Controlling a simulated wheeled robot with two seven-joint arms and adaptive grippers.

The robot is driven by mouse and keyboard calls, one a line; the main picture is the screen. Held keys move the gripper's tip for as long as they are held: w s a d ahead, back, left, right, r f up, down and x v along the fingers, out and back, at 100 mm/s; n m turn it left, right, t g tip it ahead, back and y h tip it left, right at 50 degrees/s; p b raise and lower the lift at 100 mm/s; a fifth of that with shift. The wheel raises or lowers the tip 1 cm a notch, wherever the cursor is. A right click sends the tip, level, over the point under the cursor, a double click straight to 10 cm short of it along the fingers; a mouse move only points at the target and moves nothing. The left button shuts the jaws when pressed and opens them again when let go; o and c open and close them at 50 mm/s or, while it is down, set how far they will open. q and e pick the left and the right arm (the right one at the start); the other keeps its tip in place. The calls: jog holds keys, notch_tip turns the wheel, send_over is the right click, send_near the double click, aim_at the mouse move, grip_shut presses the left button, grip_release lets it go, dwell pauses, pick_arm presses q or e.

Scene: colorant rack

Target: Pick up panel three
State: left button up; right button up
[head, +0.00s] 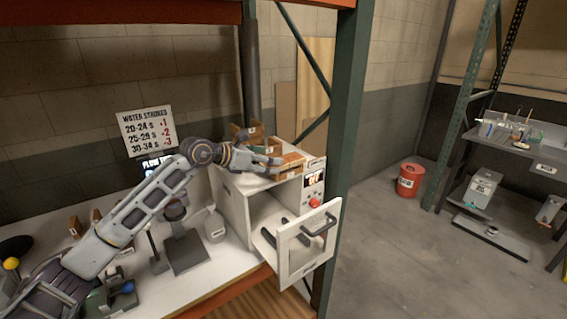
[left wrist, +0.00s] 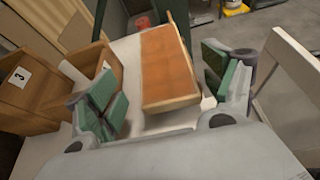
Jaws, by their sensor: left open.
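A flat orange-brown wooden panel (left wrist: 165,65) lies between the two green-padded fingers of my left gripper (left wrist: 165,95). The fingers are open, with a gap on each side of the panel. In the head view the gripper (head: 272,160) is over the top of a white oven-like machine (head: 235,203), beside the panel (head: 291,166). No number is readable on this panel. A wooden holder with a "3" label (left wrist: 22,77) stands to the left in the wrist view. My right gripper is not in view.
The machine's front door (head: 308,245) hangs open, with its handle facing out. A white bottle (head: 214,226) and a dark-based stand (head: 187,252) are on the table left of the machine. A green rack post (head: 345,130) rises close on the right.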

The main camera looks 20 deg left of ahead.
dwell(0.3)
pick_arm(q)
jog(key=shift+w+d+f+p, duration=0.15)
jog(key=shift+w+d+p, duration=0.5)
jog(key=shift+w+d, duration=0.2)
jog(key=shift+w+d+f, duration=0.1)
jog(key=shift+w+d, duration=0.15)
jog(key=shift+p+x, duration=0.4)
jog(key=shift+x, duration=0.7)
jog(key=shift+c, duration=0.3)
jog(key=shift+s+f, duration=0.1)
jog(key=c, duration=1.1)
